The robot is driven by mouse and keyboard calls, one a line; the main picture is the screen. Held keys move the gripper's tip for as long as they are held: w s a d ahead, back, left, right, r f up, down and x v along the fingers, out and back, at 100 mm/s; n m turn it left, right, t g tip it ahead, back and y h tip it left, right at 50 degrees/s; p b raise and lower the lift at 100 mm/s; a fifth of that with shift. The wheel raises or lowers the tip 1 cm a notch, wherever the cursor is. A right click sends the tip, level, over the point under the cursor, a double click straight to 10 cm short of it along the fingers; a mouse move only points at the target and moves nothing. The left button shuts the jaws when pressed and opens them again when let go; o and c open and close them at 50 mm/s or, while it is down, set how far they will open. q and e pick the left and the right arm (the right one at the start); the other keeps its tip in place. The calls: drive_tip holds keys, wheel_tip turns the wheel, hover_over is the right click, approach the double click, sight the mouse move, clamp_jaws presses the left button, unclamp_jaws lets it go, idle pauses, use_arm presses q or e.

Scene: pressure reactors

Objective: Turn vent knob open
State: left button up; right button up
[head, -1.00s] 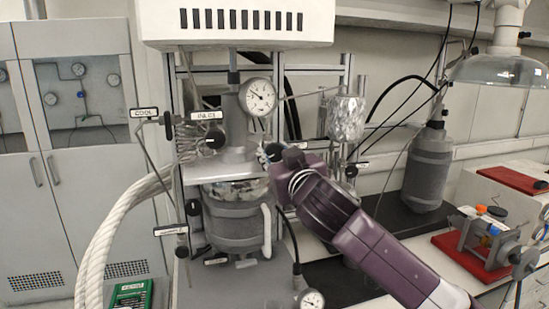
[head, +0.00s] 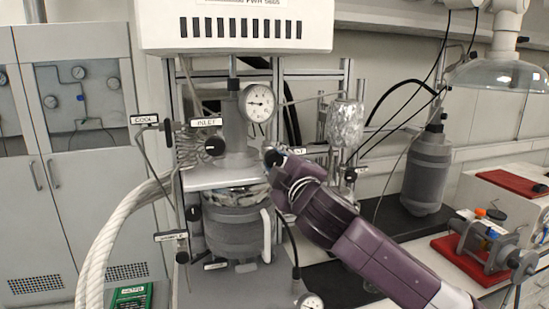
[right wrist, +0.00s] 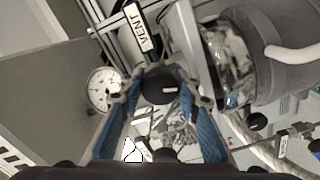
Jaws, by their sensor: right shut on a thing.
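The vent knob (right wrist: 158,87) is black and round with a white pointer line. It shows in the right wrist view near the VENT label (right wrist: 139,27). My right gripper (right wrist: 160,90) is shut on this knob, with a blue-padded finger on each side. In the head view my right gripper (head: 269,158) reaches to the reactor's upper right side and hides the knob. The VENT label there is partly covered. The reactor vessel (head: 233,234) stands below. My left gripper is not in view.
A pressure gauge (head: 257,103) sits just above my right gripper. The INLET knob (head: 215,147) and COOL label (head: 144,120) are to the left. A foil-wrapped vessel (head: 345,122) and a grey bottle (head: 427,172) stand to the right. Tubes and frame posts crowd the space.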

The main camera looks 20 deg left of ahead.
drive_tip(key=shift+n, duration=1.5)
drive_tip(key=shift+p, duration=0.3)
drive_tip(key=o, duration=1.2)
drive_tip(key=shift+s, duration=0.15)
drive_tip(key=v, duration=0.7)
drive_tip(key=shift+s+d, duration=0.3)
